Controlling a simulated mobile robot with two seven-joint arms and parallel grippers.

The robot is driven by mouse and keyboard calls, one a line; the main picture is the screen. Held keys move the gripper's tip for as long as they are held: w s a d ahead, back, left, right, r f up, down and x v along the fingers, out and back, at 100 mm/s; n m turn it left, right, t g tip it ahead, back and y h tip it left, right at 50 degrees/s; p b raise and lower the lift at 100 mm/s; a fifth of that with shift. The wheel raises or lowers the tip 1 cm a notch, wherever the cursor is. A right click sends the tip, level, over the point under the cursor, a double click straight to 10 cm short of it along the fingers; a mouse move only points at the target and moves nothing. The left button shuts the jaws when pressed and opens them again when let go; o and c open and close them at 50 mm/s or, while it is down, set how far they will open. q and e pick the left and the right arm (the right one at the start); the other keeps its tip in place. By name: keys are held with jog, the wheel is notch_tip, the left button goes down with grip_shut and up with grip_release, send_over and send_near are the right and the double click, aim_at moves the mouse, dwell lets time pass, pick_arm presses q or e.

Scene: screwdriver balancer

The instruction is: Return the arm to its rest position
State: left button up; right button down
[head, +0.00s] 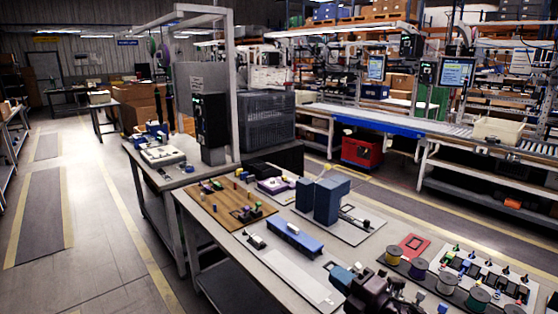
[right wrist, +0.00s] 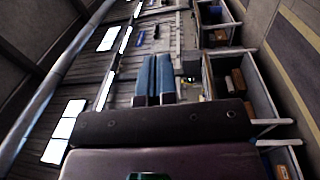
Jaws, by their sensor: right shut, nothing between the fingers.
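My right gripper (head: 345,277) is at the bottom of the head view, over the front part of the workbench (head: 262,268). Its dark wrist fills the bottom edge there. In the right wrist view its two blue fingers (right wrist: 154,75) lie side by side, shut, with nothing held between them. That view looks out across the hall, with no bench item near the fingertips. My left gripper does not show in the head view.
A blue bar-shaped block (head: 292,238), tall blue boxes (head: 331,200) and a wooden board (head: 230,206) stand on the bench. Several wire spools (head: 418,268) and a parts tray (head: 490,278) are at the right. The floor aisle (head: 85,225) at left is clear.

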jog(key=s+d+f+m+t+h, duration=0.1)
jog(key=s+d+f+m+h, duration=0.4)
jog(key=m, duration=0.4)
jog(key=s+d+f+m+h, duration=0.2)
jog(key=d+f+m+h, duration=0.3)
jog(key=m, duration=0.5)
jog(key=s+d+f+m+g+h, duration=0.1)
jog(key=s+d+f+m, duration=0.1)
jog(key=s+f, duration=0.4)
jog(key=s+d+f+m+g+h, duration=0.1)
jog(key=s+d+f+m+g, duration=0.1)
jog(key=s+f+m, duration=0.2)
jog(key=s+f, duration=0.3)
jog(key=s, duration=0.5)
jog(key=shift+d+f+g+h, duration=0.25)
jog(key=shift+d+g+h, duration=0.05)
jog(key=shift+d, duration=0.05)
jog(key=shift+w, duration=0.1)
